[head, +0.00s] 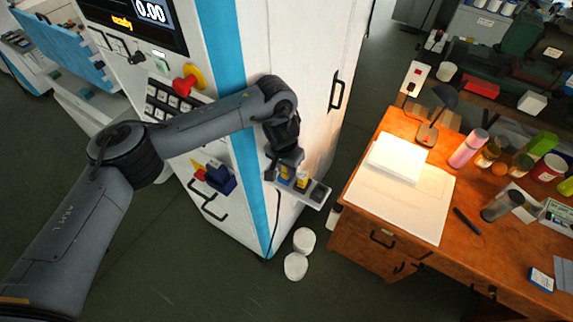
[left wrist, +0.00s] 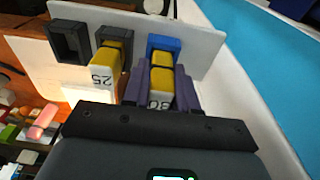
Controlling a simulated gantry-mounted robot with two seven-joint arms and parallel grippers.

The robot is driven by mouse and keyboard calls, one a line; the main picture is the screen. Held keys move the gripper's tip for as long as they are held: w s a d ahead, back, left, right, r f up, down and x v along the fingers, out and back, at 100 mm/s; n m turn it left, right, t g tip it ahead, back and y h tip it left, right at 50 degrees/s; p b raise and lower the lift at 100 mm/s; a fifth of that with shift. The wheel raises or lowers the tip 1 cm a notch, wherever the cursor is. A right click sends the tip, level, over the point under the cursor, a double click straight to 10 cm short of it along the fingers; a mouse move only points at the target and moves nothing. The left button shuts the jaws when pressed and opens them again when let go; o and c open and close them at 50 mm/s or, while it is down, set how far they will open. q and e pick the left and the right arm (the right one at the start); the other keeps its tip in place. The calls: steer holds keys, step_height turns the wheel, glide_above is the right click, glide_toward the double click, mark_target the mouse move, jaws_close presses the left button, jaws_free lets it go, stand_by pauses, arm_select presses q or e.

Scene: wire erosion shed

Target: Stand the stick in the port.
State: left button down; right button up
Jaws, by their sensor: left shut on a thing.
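My left gripper (head: 284,170) is at the small white ledge (head: 311,200) on the machine's side. In the left wrist view, its fingers (left wrist: 160,92) are shut on a yellow stick (left wrist: 161,80) marked 30. The far end of this stick meets a blue port (left wrist: 164,43); how deep it sits in it I cannot tell. To the left, another yellow stick (left wrist: 103,72) marked 25 stands in a grey port (left wrist: 116,34). A dark port (left wrist: 68,42) further left looks empty. My right gripper is not in view.
The tall white machine (head: 312,75) with a blue stripe stands close behind the gripper. A wooden desk (head: 345,237) with papers, a lamp (head: 441,98) and several bottles is to the right. Two white round things (head: 297,264) are on the floor below the ledge.

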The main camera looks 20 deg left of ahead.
arm_select(q)
steer(key=c, duration=0.9)
jaws_free()
